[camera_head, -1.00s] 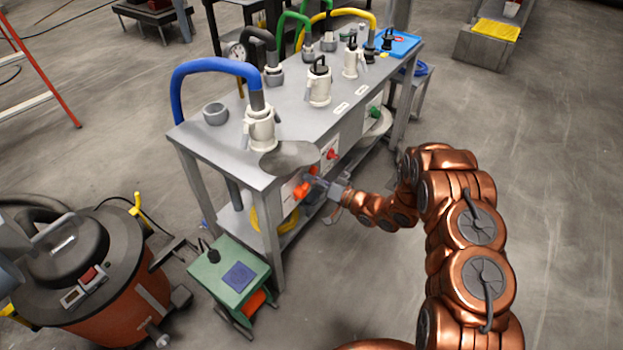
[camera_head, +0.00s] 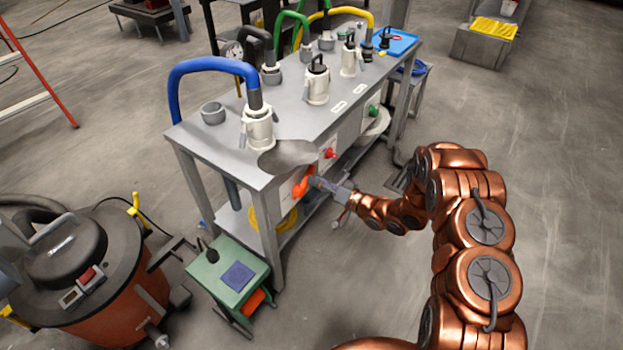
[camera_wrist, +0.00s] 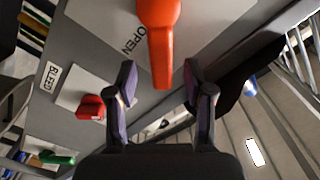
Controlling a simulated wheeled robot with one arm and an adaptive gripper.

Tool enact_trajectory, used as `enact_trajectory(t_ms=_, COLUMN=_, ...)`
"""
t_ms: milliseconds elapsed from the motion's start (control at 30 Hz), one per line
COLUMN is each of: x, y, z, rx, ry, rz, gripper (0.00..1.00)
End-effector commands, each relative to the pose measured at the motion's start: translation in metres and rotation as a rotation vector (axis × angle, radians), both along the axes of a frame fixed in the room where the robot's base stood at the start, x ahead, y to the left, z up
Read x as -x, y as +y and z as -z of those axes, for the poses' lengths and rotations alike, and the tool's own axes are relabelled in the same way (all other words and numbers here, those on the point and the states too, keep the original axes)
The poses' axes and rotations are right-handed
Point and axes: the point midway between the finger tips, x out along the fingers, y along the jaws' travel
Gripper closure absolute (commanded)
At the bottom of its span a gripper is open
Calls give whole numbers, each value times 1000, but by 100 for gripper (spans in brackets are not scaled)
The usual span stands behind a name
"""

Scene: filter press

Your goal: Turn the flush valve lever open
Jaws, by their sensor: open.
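The flush valve lever is an orange-red handle (camera_wrist: 160,40) on a pale plate (camera_wrist: 105,22) marked OPEN. In the wrist view its narrow end points down into the gap between my fingers. The lever also shows in the head view (camera_head: 302,187), on the front of the bench near its left end. My gripper (camera_wrist: 157,88) is open, with one finger on each side of the lever's end and clear space beside each finger. The gripper also shows in the head view (camera_head: 322,184), close in front of the lever. Whether the gripper touches the lever cannot be told.
A red knob (camera_wrist: 91,107) and a green knob (camera_wrist: 55,157) sit farther along the panel. A grey round plate (camera_head: 290,157) juts from the bench edge (camera_head: 225,165) above the lever. A green box (camera_head: 228,275) stands by the bench leg.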

Motion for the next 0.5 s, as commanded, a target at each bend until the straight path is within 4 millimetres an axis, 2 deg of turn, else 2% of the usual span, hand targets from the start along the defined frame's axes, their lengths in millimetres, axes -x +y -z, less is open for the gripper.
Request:
enact_trajectory(t_ms=300, x=28, y=-42, z=1, rx=1, ry=4, rz=4, gripper=48)
enact_trajectory(t_ms=500, x=43, y=-61, z=1, rx=2, ry=2, rz=1, gripper=48)
